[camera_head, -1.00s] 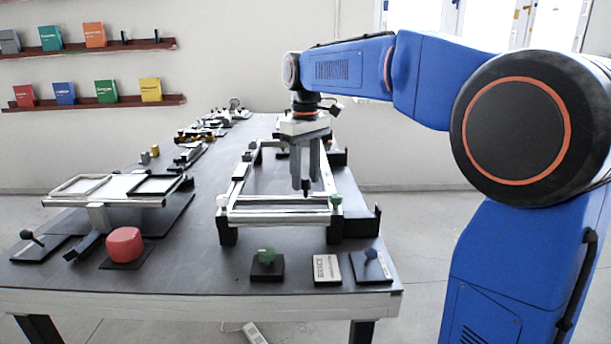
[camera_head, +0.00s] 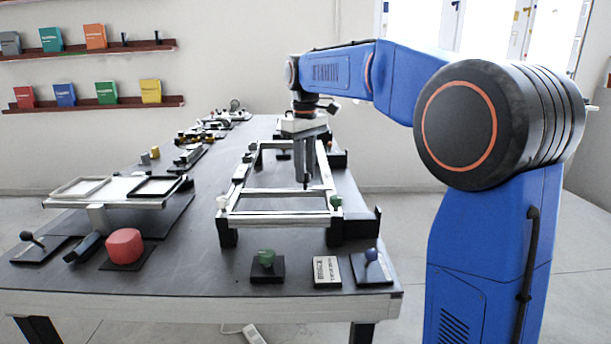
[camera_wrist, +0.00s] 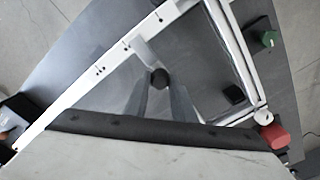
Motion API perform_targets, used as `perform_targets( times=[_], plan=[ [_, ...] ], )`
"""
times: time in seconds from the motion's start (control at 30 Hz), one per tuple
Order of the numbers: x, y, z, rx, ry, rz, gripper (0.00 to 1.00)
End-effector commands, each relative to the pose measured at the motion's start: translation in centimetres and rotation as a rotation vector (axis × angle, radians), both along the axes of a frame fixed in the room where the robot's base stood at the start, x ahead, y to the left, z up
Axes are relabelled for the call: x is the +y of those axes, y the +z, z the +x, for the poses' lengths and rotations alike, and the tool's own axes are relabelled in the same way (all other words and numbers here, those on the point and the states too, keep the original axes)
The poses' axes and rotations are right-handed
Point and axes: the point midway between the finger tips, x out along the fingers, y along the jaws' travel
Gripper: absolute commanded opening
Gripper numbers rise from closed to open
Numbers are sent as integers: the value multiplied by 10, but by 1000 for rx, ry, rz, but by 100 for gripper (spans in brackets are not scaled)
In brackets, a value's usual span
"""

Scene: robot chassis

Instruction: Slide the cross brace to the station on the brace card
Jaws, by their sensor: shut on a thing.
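The cross brace (camera_head: 262,190) is a pale bar lying across the rectangular white chassis frame (camera_head: 280,219), a little behind its front rail. My gripper (camera_head: 305,184) points straight down at the brace's right part. It is shut on the brace's dark knob, which shows between the fingers in the wrist view (camera_wrist: 159,78). A pale stretch of the brace (camera_wrist: 144,50) shows beside the knob there; the fingers hide some of it. The brace card (camera_head: 326,269) is a small white card with black print at the table's front edge, too small to read.
A green knob (camera_head: 265,259) and a blue-knobbed block (camera_head: 371,256) flank the card. A red button (camera_head: 124,246) and a two-frame tray stand (camera_head: 98,202) are at left. White and green corner knobs rise at the chassis front. The chassis interior behind the brace looks clear.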

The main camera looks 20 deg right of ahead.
Motion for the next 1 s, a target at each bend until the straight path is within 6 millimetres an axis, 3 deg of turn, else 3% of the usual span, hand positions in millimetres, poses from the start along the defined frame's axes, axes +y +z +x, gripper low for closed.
perform_targets(
  times=[0.43, 0.6, 0.93, 0.97, 1.0],
  plan=[
    [-19, 1, 74, -4, -1, 1, 0],
    [-23, 1, 85, -4, 0, 1, 0],
    [-23, 1, 85, -3, 0, 1, 0],
    [-23, 1, 85, -3, 0, 1, 28],
    [-23, 1, 85, -3, 0, 1, 37]
  ],
)
